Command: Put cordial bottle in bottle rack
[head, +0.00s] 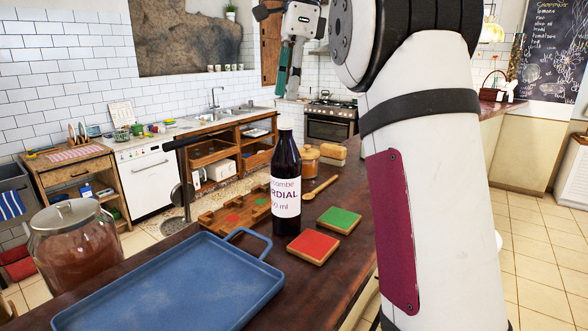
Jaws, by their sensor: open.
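The blue tray (175,285) fills the front of the counter (345,200). A lidded glass jar (75,245) stands at left. Red (313,246) and green (339,219) square tiles lie right of the bottle. A wooden spoon (321,188) and small jar (305,160) are behind. My arm blocks the right.

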